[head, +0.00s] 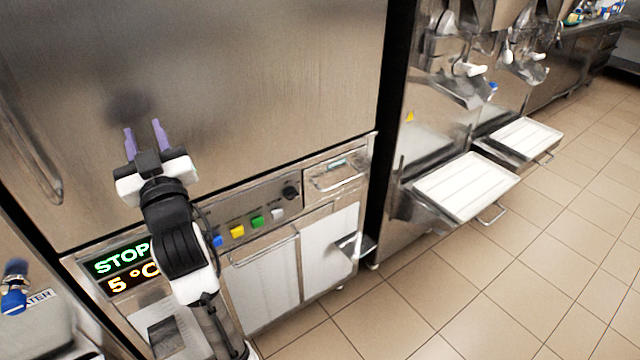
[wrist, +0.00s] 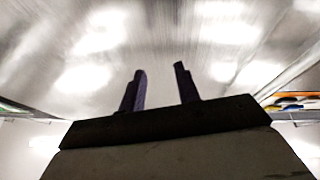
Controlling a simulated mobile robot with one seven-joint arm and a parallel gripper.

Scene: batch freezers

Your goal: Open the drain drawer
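A small metal drawer front (head: 337,175) with a bar handle (head: 338,180) sits at the right end of the control panel on the large steel cabinet. It looks closed; I cannot tell for sure that it is the drain drawer. My gripper (head: 145,132) has two purple fingers, spread apart with nothing between them. It is in front of the big steel door, up and to the left of the drawer front, well apart from it. In the wrist view my gripper (wrist: 160,80) shows both fingers apart against blurred, shiny steel.
The panel has a lit display (head: 125,265), coloured buttons (head: 237,231) and a black knob (head: 290,192). Below are white doors (head: 265,285); a metal handle (head: 355,245) juts out at right. Machines with white trays (head: 466,187) stand further right. The tiled floor (head: 480,300) in front is clear.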

